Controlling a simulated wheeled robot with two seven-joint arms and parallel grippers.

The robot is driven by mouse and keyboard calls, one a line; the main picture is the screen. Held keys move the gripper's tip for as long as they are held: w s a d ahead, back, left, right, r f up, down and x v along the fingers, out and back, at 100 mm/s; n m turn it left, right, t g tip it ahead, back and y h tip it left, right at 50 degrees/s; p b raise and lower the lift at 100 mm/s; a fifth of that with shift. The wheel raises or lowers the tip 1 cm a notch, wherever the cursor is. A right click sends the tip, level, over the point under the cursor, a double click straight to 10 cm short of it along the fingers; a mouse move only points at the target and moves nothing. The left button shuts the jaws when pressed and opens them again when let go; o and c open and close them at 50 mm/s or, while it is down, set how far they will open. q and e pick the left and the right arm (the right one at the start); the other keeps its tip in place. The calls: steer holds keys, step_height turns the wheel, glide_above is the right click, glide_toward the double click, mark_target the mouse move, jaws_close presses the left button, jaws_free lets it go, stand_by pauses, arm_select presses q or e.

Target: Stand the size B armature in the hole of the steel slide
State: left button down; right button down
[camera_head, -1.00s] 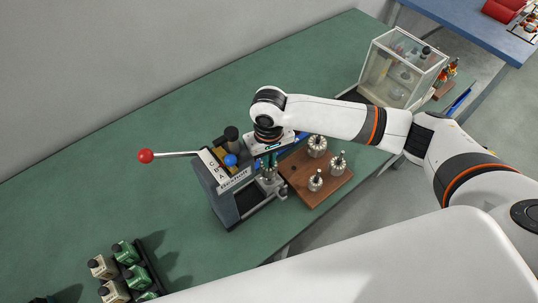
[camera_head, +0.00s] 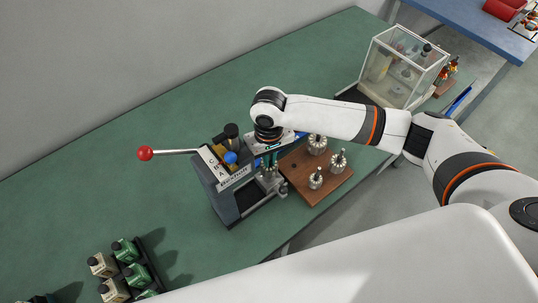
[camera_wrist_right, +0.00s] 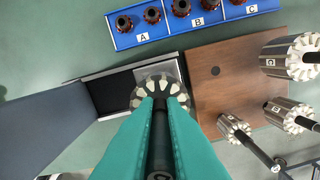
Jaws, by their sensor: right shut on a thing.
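My right gripper (camera_head: 266,160) is shut on the shaft of a pale-toothed armature (camera_wrist_right: 150,88). It holds the armature upright over the steel slide (camera_wrist_right: 171,70) of the press. In the right wrist view my teal fingers (camera_wrist_right: 160,110) lie along both sides of the dark shaft and cover much of the armature. The armature's lower end and the slide's hole are hidden, so I cannot tell whether it sits in the hole. My left gripper is not in view.
The wooden board (camera_head: 304,189), right of the press (camera_head: 226,190), holds three armatures and an empty hole (camera_wrist_right: 215,71). A red-knobbed lever (camera_head: 146,153) sticks out left. A clear case (camera_head: 392,72) stands at the back right.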

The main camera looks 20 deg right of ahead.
steer(key=shift+f+b, duration=0.3)
steer(key=shift+f, duration=0.6)
steer(key=c, duration=1.5)
jaws_free()
steer(key=shift+o, duration=0.2)
step_height(320, 180, up, 5)
steer(key=p, duration=0.6)
steer(key=shift+f, duration=0.2)
steer(key=shift+f, duration=0.1)
